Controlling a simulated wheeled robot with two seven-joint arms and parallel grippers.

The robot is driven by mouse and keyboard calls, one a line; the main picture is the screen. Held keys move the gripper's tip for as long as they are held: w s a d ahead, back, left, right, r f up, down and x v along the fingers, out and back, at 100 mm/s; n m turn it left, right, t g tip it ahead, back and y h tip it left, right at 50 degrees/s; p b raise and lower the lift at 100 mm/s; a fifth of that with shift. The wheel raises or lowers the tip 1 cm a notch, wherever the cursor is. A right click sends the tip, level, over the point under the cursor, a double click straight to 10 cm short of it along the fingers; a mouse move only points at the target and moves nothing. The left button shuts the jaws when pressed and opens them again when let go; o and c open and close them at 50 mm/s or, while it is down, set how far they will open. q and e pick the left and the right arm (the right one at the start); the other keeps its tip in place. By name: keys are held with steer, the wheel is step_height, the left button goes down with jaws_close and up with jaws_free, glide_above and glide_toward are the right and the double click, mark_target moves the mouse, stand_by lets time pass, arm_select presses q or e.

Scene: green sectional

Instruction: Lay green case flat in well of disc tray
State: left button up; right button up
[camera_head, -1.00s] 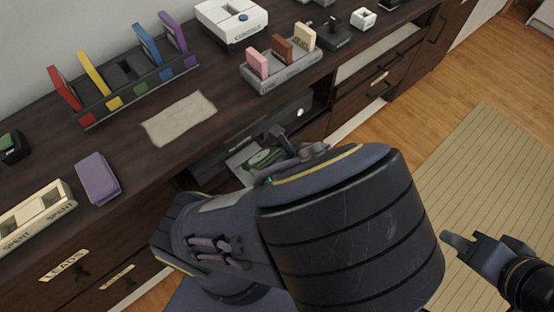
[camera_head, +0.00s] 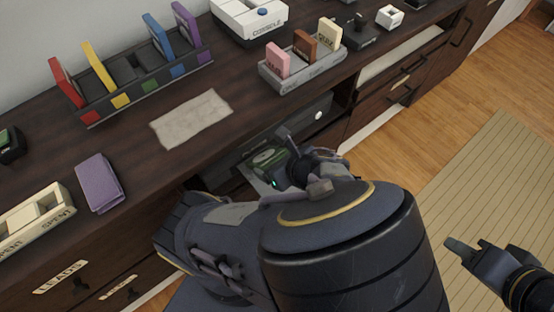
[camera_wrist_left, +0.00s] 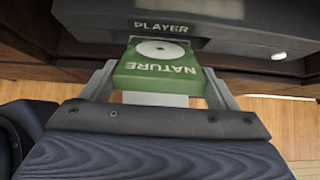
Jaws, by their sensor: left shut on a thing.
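The green case (camera_wrist_left: 150,72), marked NATURE with a disc picture, is between the fingers of my left gripper (camera_wrist_left: 160,80) in the wrist view. It looks roughly flat, face up, just in front of the dark player (camera_wrist_left: 95,20). In the head view, the case (camera_head: 266,156) is partly hidden by my left gripper (camera_head: 277,163). A pale panel (camera_head: 257,183) beside it may be the disc tray; its well is hidden, so I cannot tell whether the case touches it. My right gripper (camera_head: 461,247) hangs empty at lower right; its opening is unclear.
The player sits in an open cabinet bay under the dark top (camera_head: 135,140). On top stand a rack of coloured cases (camera_head: 150,82), a grey tray of cases (camera_head: 300,76), a purple case (camera_head: 99,182) and a white console (camera_head: 250,18). Floor at right is clear.

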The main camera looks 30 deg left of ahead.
arm_select(q)
step_height(320, 180, down, 2)
steer(key=shift+f+b, duration=0.15)
steer(key=shift+b, duration=0.75)
steer(key=shift+s+d+f+t+y+b, duration=0.25)
steer(key=shift+d+f+y+b, duration=0.1)
steer(key=shift+d+f+y, duration=0.25)
steer(key=shift+s+d+f+t+y+b, duration=0.15)
steer(key=shift+d+f+t+y+b, duration=0.15)
steer(key=shift+y, duration=0.4)
steer(key=o, duration=1.2)
steer(key=shift+r, duration=0.1)
